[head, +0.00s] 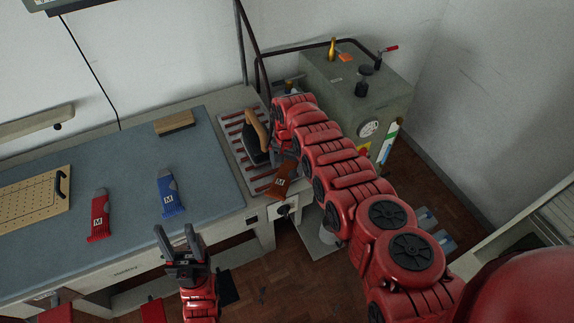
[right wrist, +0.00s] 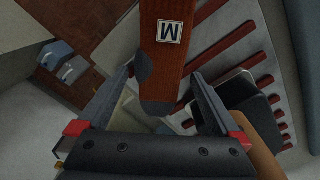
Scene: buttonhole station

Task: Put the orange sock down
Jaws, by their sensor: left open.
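The orange sock (head: 282,182), with a grey toe and an M label, is at the front right corner of the slatted rest in the head view. In the right wrist view the sock (right wrist: 170,65) reaches between my right gripper's fingertips (right wrist: 162,75), its grey toe towards the palm. The fingers stand apart, one along each side of it. I cannot tell whether they press on it, or whether the sock lies on the rest or just above it. My right gripper is mostly hidden by my arm in the head view. My left gripper (head: 180,245) is open and empty at the table's front edge.
An iron (head: 257,140) stands on the slatted rest (head: 232,135), close beside my right gripper. A red sock (head: 100,215) and a blue sock (head: 168,195) lie on the blue-grey mat (head: 130,165). A brush (head: 175,123) lies behind. A green-grey machine (head: 350,90) stands at right.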

